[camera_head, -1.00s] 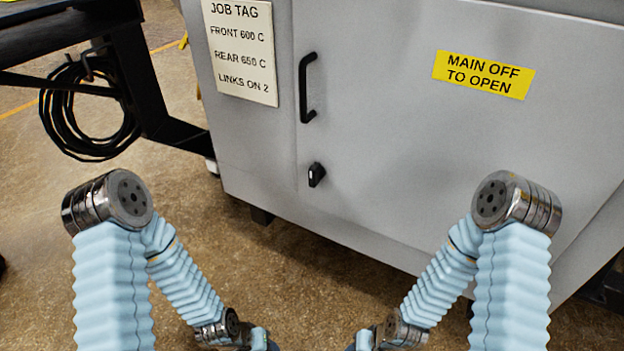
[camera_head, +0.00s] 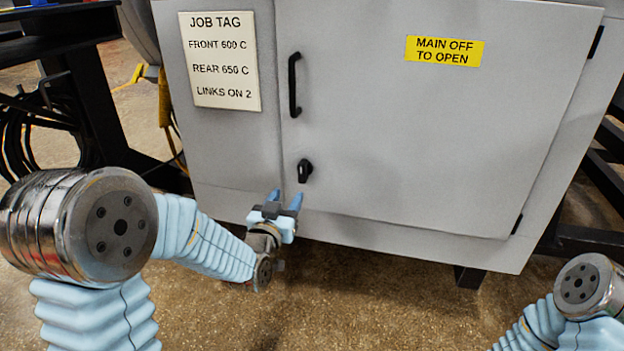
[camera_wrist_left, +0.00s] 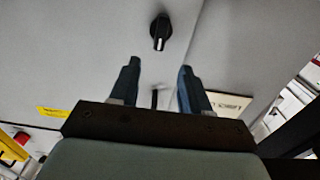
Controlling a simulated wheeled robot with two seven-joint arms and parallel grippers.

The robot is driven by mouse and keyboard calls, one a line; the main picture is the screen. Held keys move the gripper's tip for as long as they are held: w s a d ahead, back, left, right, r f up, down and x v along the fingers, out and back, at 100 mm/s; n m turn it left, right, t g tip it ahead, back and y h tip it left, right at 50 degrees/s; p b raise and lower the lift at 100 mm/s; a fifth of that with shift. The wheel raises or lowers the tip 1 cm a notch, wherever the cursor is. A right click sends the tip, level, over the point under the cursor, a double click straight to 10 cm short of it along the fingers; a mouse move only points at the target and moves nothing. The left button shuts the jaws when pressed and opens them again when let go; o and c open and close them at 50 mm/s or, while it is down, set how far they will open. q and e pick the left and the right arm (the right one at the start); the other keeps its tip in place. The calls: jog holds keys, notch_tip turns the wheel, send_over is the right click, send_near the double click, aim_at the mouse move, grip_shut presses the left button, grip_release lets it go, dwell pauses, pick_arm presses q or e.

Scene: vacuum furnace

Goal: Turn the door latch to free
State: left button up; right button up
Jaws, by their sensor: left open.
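The door latch (camera_head: 304,171) is a small black knob low on the left edge of the grey cabinet door (camera_head: 400,130). In the left wrist view the latch (camera_wrist_left: 160,32) is beyond the fingertips, roughly midway between them, with its pointer toward the gripper. My left gripper (camera_head: 285,199) is open and empty, just below and left of the latch in the head view, apart from it. In the left wrist view its two blue fingers (camera_wrist_left: 157,75) are spread. My right gripper is out of view; only part of that arm shows at the lower right.
A black door handle (camera_head: 294,85) stands above the latch. A job tag (camera_head: 220,61) is left of the door and a yellow label (camera_head: 444,51) is on it. Black frames stand at both sides. The floor before the cabinet is clear.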

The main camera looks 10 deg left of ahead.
aim_at(301, 173)
pick_arm(q)
jog(key=w, duration=1.2)
jog(key=shift+w+d+f, duration=0.1)
jog(key=shift+w+d, duration=0.05)
jog(key=shift+w, duration=0.1)
jog(key=shift+c, duration=0.3)
grip_shut()
